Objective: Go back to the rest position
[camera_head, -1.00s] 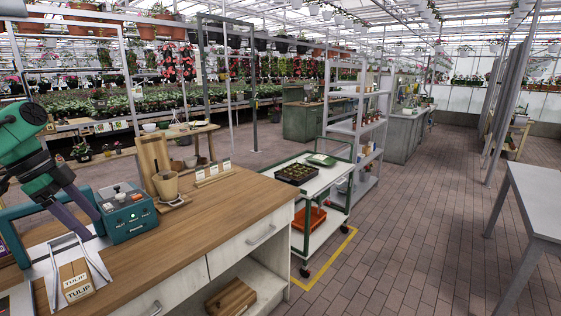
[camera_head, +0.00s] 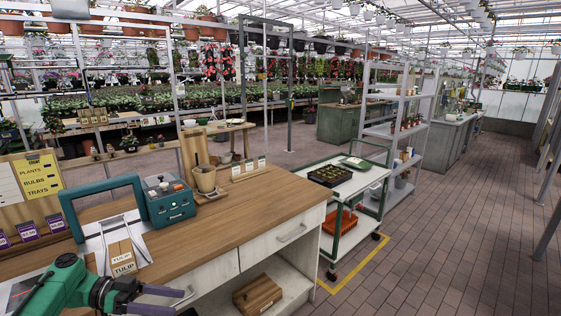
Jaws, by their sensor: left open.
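My left gripper (camera_head: 180,302) shows at the bottom left, on a green and black wrist. Its two dark purple fingers point right and are apart, with nothing between them. It is in front of the wooden counter (camera_head: 240,222), near its front edge and drawers. A box labelled TULIP (camera_head: 122,257) lies on the counter behind it. My right gripper is not in view.
Grey shelves (camera_head: 385,131) are behind. The brick floor (camera_head: 440,245) at right is clear.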

